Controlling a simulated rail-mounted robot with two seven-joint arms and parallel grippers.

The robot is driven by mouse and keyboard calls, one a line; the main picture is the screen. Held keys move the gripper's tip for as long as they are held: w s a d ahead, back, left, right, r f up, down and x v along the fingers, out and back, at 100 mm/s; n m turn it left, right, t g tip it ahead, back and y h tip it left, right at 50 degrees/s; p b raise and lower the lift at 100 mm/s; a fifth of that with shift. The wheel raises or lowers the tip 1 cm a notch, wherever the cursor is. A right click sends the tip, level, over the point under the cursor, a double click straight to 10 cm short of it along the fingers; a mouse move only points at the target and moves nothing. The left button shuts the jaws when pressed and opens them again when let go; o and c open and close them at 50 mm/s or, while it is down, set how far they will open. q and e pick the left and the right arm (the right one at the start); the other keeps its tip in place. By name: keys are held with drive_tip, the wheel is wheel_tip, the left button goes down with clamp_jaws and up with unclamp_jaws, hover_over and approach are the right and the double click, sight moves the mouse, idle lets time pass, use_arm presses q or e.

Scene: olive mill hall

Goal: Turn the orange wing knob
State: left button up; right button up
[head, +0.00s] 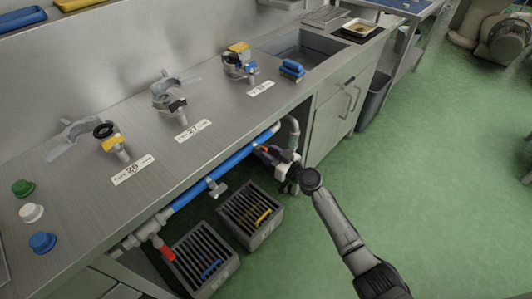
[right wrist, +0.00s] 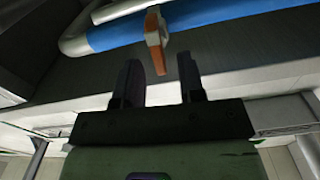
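The orange wing knob (right wrist: 155,38) shows in the right wrist view, with a pale side, in front of a blue pipe (right wrist: 205,25). My right gripper (right wrist: 159,64) is open and empty. Its two dark fingers point toward the knob, which appears just beyond the fingertips and between their lines; I see no contact. In the head view my right gripper (head: 266,152) is at the right end of the blue pipe (head: 220,172), below the counter edge. Only a small orange patch shows there, and the gripper hides most of the knob. My left gripper is not in view.
A red handle (head: 167,253) and a grey tee handle (head: 217,188) are on the pipe run to the left. Two slatted grey crates (head: 252,238) stand below. The steel counter (head: 215,140) overhangs the pipe. The green floor at right is open.

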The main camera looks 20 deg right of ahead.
drive_tip(key=shift+x, duration=0.9)
clamp_jaws()
